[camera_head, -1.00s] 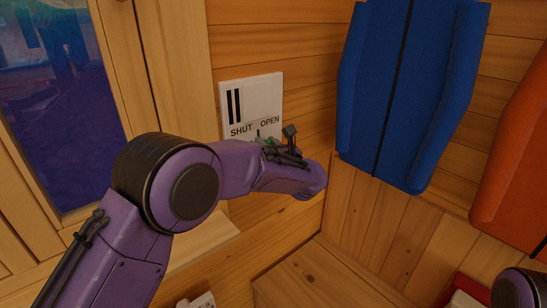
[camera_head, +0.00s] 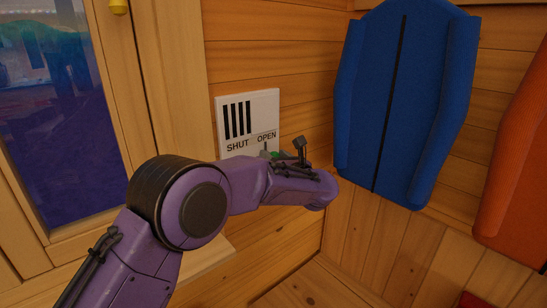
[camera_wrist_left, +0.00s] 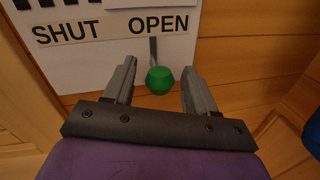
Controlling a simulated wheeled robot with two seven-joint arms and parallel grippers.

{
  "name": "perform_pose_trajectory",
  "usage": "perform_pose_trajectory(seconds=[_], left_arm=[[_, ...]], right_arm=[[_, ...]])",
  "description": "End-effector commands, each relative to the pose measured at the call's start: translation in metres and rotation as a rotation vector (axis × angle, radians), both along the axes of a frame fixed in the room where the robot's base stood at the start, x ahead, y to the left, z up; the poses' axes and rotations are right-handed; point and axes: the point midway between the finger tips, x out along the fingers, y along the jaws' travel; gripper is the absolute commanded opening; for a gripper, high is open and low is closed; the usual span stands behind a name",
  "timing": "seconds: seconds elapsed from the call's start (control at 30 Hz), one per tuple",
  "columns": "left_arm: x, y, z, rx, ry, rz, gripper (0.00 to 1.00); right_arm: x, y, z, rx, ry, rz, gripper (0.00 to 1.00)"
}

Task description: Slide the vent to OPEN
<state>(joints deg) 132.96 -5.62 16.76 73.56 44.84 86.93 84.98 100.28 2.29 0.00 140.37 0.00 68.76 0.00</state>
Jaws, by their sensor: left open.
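The vent (camera_head: 262,102) is a white wall plate with several dark slots showing and the labels SHUT and OPEN. Its green knob (camera_wrist_left: 160,80) hangs on a grey stem below the word OPEN, a little left of the word's middle. In the head view the knob (camera_head: 276,154) is partly hidden by my gripper. My left gripper (camera_wrist_left: 160,68) is open, with one finger on each side of the knob. A gap shows between the knob and each finger in the left wrist view. My right gripper is out of view.
A blue padded panel (camera_head: 400,100) is on the wall to the right, with an orange one (camera_head: 518,190) beyond it. A window (camera_head: 55,130) with a wooden frame is left of the vent. Bare log wall (camera_head: 300,60) surrounds the plate.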

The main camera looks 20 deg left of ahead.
Motion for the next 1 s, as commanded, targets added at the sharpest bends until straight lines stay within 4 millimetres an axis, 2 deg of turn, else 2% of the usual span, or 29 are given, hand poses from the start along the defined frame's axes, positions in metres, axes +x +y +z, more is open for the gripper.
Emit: perform_pose_trajectory(seconds=[0.2,0.43,0.87,0.97,1.0], left_arm=[[-0.033,-0.039,-0.004,0.002,-0.002,-0.003,0.56],[-0.058,-0.068,-0.002,0.0,-0.002,0.001,0.56],[-0.061,-0.073,0.0,0.032,0.039,-0.002,0.56],[-0.055,-0.081,-0.002,0.22,0.199,-0.068,0.56],[-0.053,-0.083,-0.011,0.371,0.312,-0.115,0.56]], right_arm=[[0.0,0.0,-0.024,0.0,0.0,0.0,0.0],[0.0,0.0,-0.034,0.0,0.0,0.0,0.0],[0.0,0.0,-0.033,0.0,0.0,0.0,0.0],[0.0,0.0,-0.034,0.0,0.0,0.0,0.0],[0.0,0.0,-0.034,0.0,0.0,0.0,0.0]])
